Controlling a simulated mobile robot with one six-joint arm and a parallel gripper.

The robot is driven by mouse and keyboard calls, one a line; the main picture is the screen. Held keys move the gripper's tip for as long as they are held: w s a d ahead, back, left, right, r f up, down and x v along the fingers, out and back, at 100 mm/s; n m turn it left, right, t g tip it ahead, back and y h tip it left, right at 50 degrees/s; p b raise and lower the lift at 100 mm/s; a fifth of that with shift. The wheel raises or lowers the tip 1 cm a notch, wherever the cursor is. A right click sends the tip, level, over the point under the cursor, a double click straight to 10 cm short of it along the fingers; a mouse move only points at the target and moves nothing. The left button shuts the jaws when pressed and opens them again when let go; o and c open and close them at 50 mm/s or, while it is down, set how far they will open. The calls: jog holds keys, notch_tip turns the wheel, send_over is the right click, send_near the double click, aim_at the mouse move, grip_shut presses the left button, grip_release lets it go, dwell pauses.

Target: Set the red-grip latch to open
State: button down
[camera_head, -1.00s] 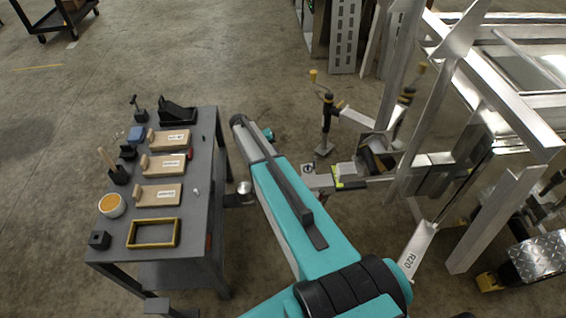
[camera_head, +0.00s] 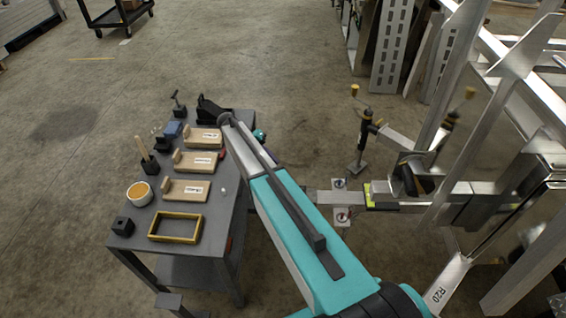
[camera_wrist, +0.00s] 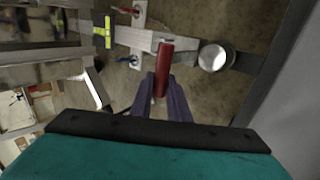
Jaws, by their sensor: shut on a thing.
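The red grip (camera_wrist: 163,66) of the latch stands upright in the middle of the wrist view, at the side of a pale metal drawbar (camera_wrist: 140,40). My gripper (camera_wrist: 161,82) has its two purple fingers closed around the lower part of the red grip. The latch's base is mostly hidden behind the grip and fingers. In the head view my teal arm reaches toward the gap between the table and the drawbar (camera_head: 325,197). The red grip cannot be made out there.
The grey table (camera_head: 225,215) with wooden blocks and small tools stands left of my arm. The trailer frame (camera_head: 520,75) and a jack stand (camera_head: 362,135) are at right. In the wrist view, white plates (camera_wrist: 136,63) and a round silver part (camera_wrist: 213,56) flank the grip.

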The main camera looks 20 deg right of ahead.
jog(key=shift+w+a+f+b, duration=0.1)
jog(key=shift+w+a+f, duration=0.15)
jog(key=shift+a, duration=0.25)
jog(key=shift+w+a+f+b, duration=0.1)
jog(key=shift+w+a, duration=0.1)
jog(key=shift+a, duration=0.25)
jog(key=shift+w+a+f+b, duration=0.1)
jog(key=shift+w+a+f, duration=0.15)
jog(key=shift+a, duration=0.25)
jog(key=c, duration=1.7)
grip_release()
jog(key=shift+a, duration=0.1)
jog(key=shift+r, duration=0.15)
jog(key=b+v, duration=0.2)
jog(key=v, duration=1.1)
jog(key=shift+a+r, duration=0.2)
